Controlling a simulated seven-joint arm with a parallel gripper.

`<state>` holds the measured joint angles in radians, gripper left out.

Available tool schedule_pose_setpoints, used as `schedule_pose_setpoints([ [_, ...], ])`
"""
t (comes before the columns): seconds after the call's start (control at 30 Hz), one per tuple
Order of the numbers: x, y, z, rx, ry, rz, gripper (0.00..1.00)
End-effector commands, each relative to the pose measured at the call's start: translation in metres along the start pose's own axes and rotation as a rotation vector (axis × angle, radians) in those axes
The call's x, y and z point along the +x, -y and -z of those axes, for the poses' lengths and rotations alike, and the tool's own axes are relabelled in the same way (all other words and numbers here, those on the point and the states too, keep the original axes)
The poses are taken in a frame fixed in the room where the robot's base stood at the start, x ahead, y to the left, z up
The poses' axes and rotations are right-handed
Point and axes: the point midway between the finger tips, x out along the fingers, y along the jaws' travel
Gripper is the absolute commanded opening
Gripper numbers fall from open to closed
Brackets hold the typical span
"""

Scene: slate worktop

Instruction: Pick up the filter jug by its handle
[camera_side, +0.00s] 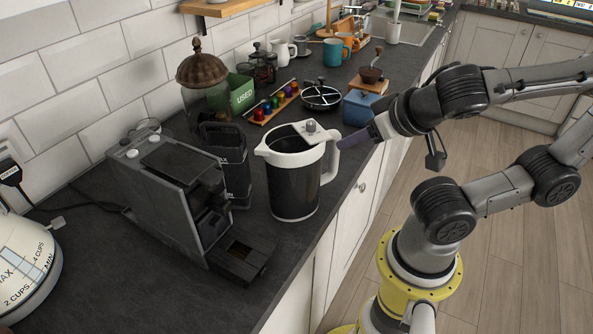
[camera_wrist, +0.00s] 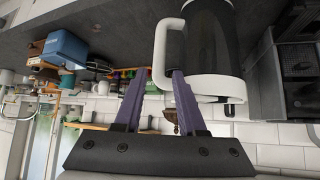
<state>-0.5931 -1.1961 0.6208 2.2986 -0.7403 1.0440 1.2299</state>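The filter jug (camera_side: 293,182) is white with a dark see-through body and stands upright on the worktop. Its white handle (camera_side: 333,158) is on its right side, towards my arm. My gripper (camera_side: 352,146) is right beside the handle, with its purple fingers pointing at it. The wrist view is upside down; there the jug (camera_wrist: 212,45) is at upper right. In that view the handle (camera_wrist: 160,52) lies between the lines of the two spread fingers of my gripper (camera_wrist: 157,72). I cannot tell whether a finger touches it. The gripper is not closed on anything.
A coffee machine (camera_side: 172,190) and a dark bin-like container (camera_side: 228,165) stand left of the jug. The worktop's front edge is close to the jug.

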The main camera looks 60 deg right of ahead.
Motion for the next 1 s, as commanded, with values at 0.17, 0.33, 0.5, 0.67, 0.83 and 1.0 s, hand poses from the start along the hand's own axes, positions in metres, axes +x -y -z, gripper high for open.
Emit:
schedule_pose_setpoints([
  [0.17,0.010,-0.001,-0.001,0.004,0.004,-0.007,0.40],
  [0.33,0.017,-0.001,-0.001,0.005,0.002,-0.005,0.40],
  [0.5,0.021,-0.001,0.000,0.003,0.000,-0.002,0.40],
  [0.67,0.026,-0.001,0.000,0.002,0.002,-0.005,0.40],
  [0.83,0.040,-0.002,-0.001,0.006,0.004,-0.007,0.40],
  [1.0,0.057,-0.002,0.000,0.004,0.004,-0.007,0.40],
])
